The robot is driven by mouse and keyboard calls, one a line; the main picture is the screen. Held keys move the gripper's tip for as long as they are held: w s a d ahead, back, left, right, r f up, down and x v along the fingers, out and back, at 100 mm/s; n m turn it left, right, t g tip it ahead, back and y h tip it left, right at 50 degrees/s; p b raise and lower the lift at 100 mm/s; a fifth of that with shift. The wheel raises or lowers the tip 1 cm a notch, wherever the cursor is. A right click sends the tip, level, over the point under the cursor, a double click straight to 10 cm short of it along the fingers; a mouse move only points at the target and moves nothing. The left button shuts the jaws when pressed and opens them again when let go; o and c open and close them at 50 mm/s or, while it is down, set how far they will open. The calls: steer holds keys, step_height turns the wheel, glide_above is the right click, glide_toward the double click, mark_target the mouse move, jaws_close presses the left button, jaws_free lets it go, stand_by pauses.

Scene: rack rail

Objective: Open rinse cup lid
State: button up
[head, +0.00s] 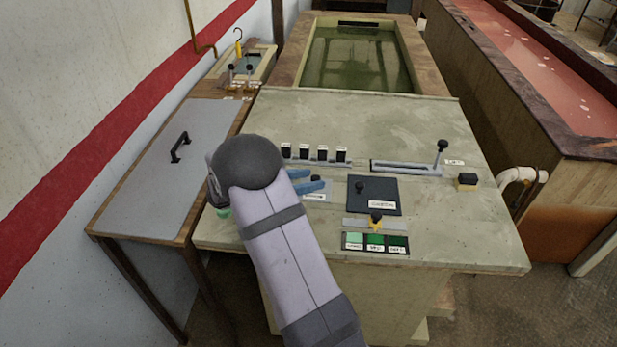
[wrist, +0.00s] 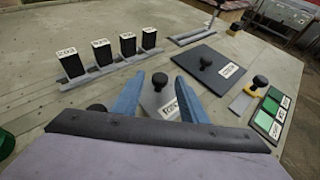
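My gripper (head: 316,179) is over the pale green worktop, with its two blue fingers spread apart. In the wrist view my gripper (wrist: 161,80) is open. A small black knob (wrist: 160,81) shows between the fingertips, with visible space at both sides. The knob stands on a light grey lid (wrist: 153,99) with a white label that I cannot read. The fingers and the wrist hide part of this lid. A second, dark square lid (head: 366,208) with a black knob and a label lies just right of it. I cannot tell from the labels which lid is the rinse cup's.
Several black labelled blocks (head: 313,155) stand in a row behind the gripper. A slotted rail with a lever (head: 440,149) is at the back right. A yellow-based knob (head: 376,220) and green labelled tiles (head: 375,242) are at the front. A grey-topped side table (head: 150,170) stands left.

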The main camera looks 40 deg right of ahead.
mark_target(304, 201)
steer(key=shift+d, duration=0.15)
steer(key=shift+c, duration=0.3)
jaws_close()
steer(key=shift+s+a, duration=2.7)
steer(key=shift+a, duration=0.05)
steer(key=shift+o, duration=0.3)
jaws_free()
